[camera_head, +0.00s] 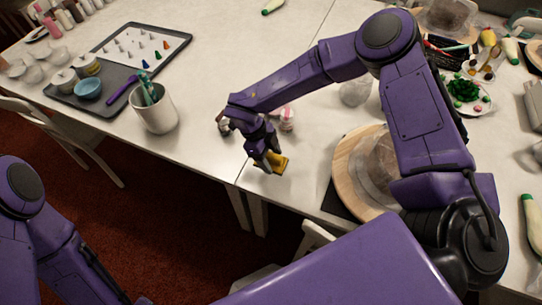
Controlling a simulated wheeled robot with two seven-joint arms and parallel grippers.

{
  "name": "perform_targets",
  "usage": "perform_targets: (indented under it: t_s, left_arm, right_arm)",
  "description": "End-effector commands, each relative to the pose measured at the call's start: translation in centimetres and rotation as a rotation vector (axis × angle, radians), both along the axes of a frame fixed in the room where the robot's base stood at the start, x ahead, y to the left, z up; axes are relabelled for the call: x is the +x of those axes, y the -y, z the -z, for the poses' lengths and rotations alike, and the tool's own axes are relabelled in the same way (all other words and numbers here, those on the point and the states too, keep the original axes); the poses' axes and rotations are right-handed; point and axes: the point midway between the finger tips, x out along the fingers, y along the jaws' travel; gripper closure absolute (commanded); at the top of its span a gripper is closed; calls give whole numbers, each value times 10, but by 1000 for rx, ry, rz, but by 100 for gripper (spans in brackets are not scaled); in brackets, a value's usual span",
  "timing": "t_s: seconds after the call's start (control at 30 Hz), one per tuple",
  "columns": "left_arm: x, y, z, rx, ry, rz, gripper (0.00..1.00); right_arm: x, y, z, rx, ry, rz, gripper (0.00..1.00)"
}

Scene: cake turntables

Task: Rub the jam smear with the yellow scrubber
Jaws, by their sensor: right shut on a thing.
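My right gripper (268,155) is shut on the yellow scrubber (277,162), low at the white table's front edge near the seam. I cannot tell whether the scrubber touches the tabletop. The jam smear cannot be made out; the gripper and arm cover part of the table there. My left arm shows at the lower left, but its gripper is out of view.
A white cup (155,108) with utensils stands left of the gripper. A grey tray (112,102) with a blue bowl (88,88) lies farther left. A round wooden board (346,172) is on the right. Small jars stand behind the gripper. Bare tabletop lies between cup and gripper.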

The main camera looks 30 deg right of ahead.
Motion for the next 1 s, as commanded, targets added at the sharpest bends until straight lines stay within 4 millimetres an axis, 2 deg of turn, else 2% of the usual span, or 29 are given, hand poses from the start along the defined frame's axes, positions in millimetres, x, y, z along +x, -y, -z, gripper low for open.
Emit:
perform_targets:
  t_s: [0.03,0.07,0.37,0.67,1.0]
  left_arm:
    - [0,0,-10,0,0,0,47]
    - [0,0,-11,0,0,0,47]
    - [0,0,-9,0,0,0,47]
    - [0,0,-39,0,0,0,47]
    - [0,0,-37,0,0,0,47]
  right_arm:
    - [0,0,-10,0,0,0,59]
    - [0,0,-11,0,0,0,59]
    - [0,0,-10,1,1,0,59]
    - [1,0,-41,1,2,0,59]
    - [0,0,-39,1,2,0,59]
